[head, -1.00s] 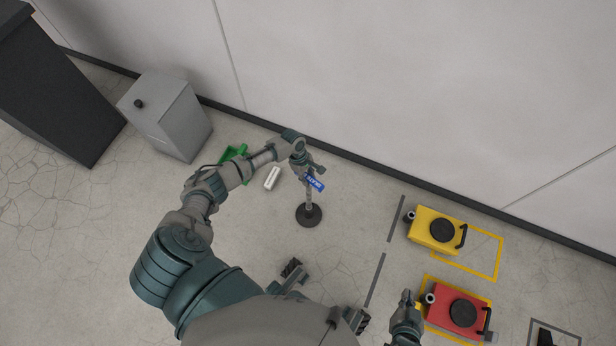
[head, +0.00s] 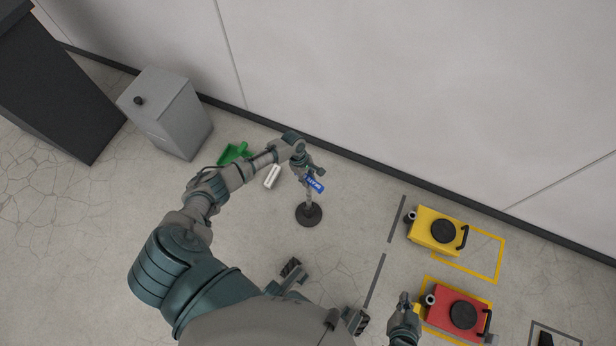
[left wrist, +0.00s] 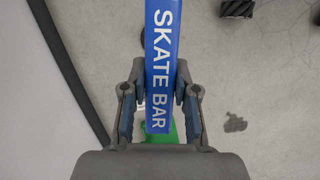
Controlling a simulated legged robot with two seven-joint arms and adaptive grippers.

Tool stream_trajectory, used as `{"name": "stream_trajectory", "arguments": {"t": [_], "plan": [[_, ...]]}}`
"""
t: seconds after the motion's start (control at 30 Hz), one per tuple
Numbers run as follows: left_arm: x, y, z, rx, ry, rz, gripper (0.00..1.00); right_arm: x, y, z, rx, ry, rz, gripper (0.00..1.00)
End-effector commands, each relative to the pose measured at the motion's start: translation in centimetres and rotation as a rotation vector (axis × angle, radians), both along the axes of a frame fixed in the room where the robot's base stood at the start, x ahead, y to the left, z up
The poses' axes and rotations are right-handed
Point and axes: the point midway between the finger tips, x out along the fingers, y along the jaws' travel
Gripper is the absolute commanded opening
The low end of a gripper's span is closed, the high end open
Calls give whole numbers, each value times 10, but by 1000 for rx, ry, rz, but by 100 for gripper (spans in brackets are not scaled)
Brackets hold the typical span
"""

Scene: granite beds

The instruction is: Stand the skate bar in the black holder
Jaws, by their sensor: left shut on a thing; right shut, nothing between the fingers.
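The skate bar (head: 316,186) shows its blue lettered face in the head view. In the left wrist view its blue face (left wrist: 161,65) reads "SKATE BAR" and runs out of the top edge. My left gripper (head: 308,172) is shut on the skate bar. The black holder (head: 309,215) is a round dark base on the floor just below it. A grey upright shows between gripper and base; I cannot tell whether the bar's lower end is in the holder. My right gripper (head: 405,299) is shut and empty, at the lower right beside the red case.
A green dustpan (head: 232,153) and a white cylinder (head: 272,177) lie left of the holder. A grey bin (head: 172,120) stands by the wall. Yellow (head: 424,233) and red (head: 452,322) cases sit at the right. The floor around the holder is mostly clear.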

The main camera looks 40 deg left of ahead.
Motion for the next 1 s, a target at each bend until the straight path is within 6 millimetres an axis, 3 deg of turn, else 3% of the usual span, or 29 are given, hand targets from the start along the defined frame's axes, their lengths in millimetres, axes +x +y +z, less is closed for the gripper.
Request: {"name": "stream_trajectory", "arguments": {"t": [1.0], "plan": [[1,-1,-19,-1,-2,1,0,-2,0,-9,0,10,0,0]]}}
